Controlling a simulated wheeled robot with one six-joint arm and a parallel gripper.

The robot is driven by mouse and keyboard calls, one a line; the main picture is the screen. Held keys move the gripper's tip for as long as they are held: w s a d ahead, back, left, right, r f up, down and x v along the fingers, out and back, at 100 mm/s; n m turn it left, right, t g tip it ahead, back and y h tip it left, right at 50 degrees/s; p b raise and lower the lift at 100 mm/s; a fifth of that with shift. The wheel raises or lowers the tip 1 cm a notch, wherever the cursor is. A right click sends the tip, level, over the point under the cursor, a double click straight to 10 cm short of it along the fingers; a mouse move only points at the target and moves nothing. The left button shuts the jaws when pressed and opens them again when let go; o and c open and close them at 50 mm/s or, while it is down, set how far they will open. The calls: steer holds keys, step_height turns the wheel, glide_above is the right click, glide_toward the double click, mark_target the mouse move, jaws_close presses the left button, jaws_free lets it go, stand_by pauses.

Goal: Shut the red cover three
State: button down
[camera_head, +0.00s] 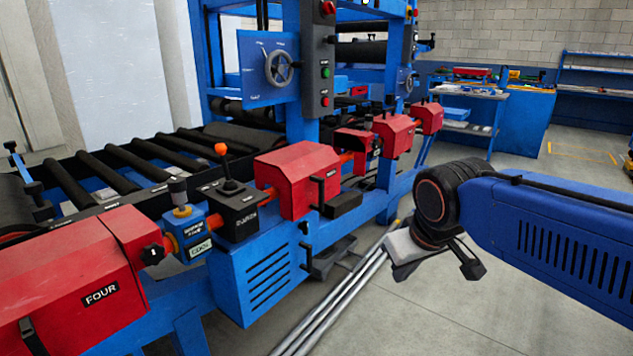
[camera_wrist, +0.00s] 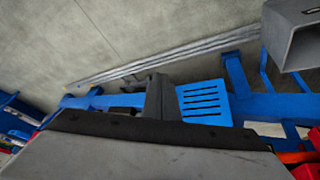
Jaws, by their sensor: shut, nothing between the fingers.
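A row of red covers runs along the blue machine in the head view. The nearest, labelled FOUR (camera_head: 80,275), is at the lower left. The red cover beyond it (camera_head: 297,180) has a small dark label on its right end, too small to read; by its place in the row it may be cover three. A smaller red piece (camera_head: 355,139) behind it looks tilted, but I cannot tell to which cover it belongs. My gripper (camera_head: 470,268) is shut and empty, right of the machine and apart from the covers. It also shows in the wrist view (camera_wrist: 157,97), above the floor.
A black control box with an orange-tipped lever (camera_head: 230,200) stands between the near covers. Long metal pipes (camera_head: 345,295) lie on the floor along the machine. A blue vented panel (camera_wrist: 204,102) shows in the wrist view. The floor at right is open.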

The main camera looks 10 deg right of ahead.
steer(key=w+a+r+n, duration=0.1)
steer(key=w+a+r, duration=0.25)
steer(key=w, duration=0.45)
steer(key=w+a+r+n, duration=0.2)
steer(key=w+r, duration=0.3)
steer(key=w, duration=0.2)
steer(key=n+t+h, duration=0.1)
steer(key=n+t, duration=0.1)
glide_toward(316, 179)
steer(key=s+a+r, duration=0.1)
steer(key=s+a, duration=0.3)
steer(key=s, duration=0.2)
steer(key=shift+w+d+f, duration=0.75)
steer(key=shift+w+f, duration=0.5)
steer(key=shift+w, duration=0.2)
steer(key=shift+w+d+f, duration=0.75)
steer(key=shift+w+f, duration=0.5)
steer(key=shift+w, duration=0.15)
steer(key=shift+w+d+f, duration=0.75)
steer(key=shift+w+f, duration=0.5)
steer(key=shift+w, duration=0.2)
steer(key=w+d, duration=1.2)
steer(key=d, duration=0.2)
steer(key=shift+d, duration=0.3)
steer(key=shift+w+r, duration=0.1)
steer(key=shift+r, duration=0.1)
